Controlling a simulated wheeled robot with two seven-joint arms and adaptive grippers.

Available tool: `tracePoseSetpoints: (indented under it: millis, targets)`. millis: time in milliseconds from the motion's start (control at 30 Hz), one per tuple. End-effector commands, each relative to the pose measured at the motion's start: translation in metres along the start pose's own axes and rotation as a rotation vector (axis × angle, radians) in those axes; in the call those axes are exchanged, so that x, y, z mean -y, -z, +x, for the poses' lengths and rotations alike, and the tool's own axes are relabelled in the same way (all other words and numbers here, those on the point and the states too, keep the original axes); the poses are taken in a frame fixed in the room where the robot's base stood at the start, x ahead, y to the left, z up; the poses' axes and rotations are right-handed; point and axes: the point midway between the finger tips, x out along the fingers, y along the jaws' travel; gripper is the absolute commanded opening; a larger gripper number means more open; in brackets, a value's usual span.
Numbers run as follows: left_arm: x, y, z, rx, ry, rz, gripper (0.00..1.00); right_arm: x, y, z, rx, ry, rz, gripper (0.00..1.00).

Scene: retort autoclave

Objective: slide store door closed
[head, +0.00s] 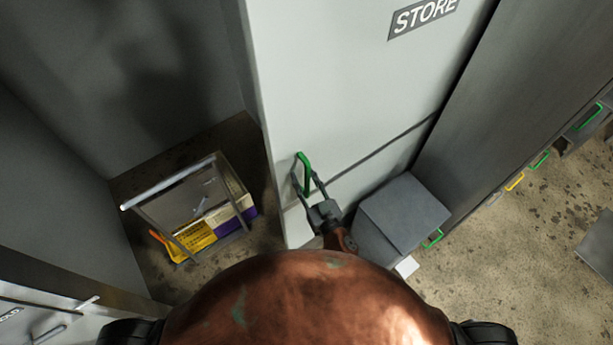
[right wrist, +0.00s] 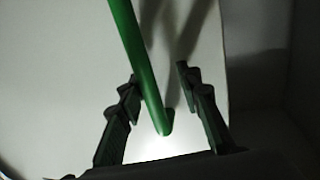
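The store door (head: 345,110) is a pale panel with a STORE sign (head: 422,17). An opening shows to the left of it in the head view. A green bar handle (head: 303,160) stands near the door's left edge. My right gripper (head: 308,184) is at the lower part of the handle, its fingers apart on either side of it. In the right wrist view the handle (right wrist: 140,60) runs between the two open fingers (right wrist: 158,75), closer to the left one; contact is not clear. My left gripper is not in view.
Inside the opening, a wire-framed rack (head: 212,170) holds yellow and purple boxes (head: 195,236). A grey box (head: 403,215) stands against the door's front, right of my gripper. Further right are a dark grey panel (head: 490,100) and open speckled floor (head: 510,245).

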Motion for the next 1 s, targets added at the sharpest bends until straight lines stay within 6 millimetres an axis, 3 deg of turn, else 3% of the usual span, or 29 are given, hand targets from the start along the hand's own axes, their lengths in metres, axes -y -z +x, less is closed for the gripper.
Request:
tracePoseSetpoints:
  millis: [667, 767, 1000]
  targets:
    - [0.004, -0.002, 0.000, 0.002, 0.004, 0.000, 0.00, -0.002, 0.000, -0.005, 0.001, -0.004, 0.001, 0.31]
    - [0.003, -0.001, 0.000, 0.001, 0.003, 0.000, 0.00, -0.002, -0.001, -0.016, 0.002, -0.004, 0.001, 0.31]
    - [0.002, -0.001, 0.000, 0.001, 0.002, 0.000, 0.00, -0.002, -0.001, -0.066, 0.003, -0.005, 0.003, 0.31]
